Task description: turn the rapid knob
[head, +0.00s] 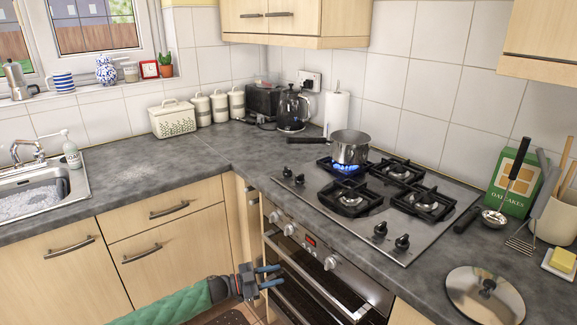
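The gas hob (330,205) is set in the worktop and has black knobs at its left and right front. Two knobs stand at its left end, one (287,172) and another (299,180). Two more stand at its front right, one (380,230) and another (402,242). No label is readable, so I cannot tell which is the rapid knob. A blue flame (347,168) burns under a steel saucepan (350,147) on the back left burner. My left gripper (275,276) is open and empty, low in front of the oven, apart from the knobs. My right gripper is out of view.
The oven (320,255) below has its own knobs and a bar handle (335,300). The pan handle (306,140) points left. The left worktop (140,170) is mostly clear.

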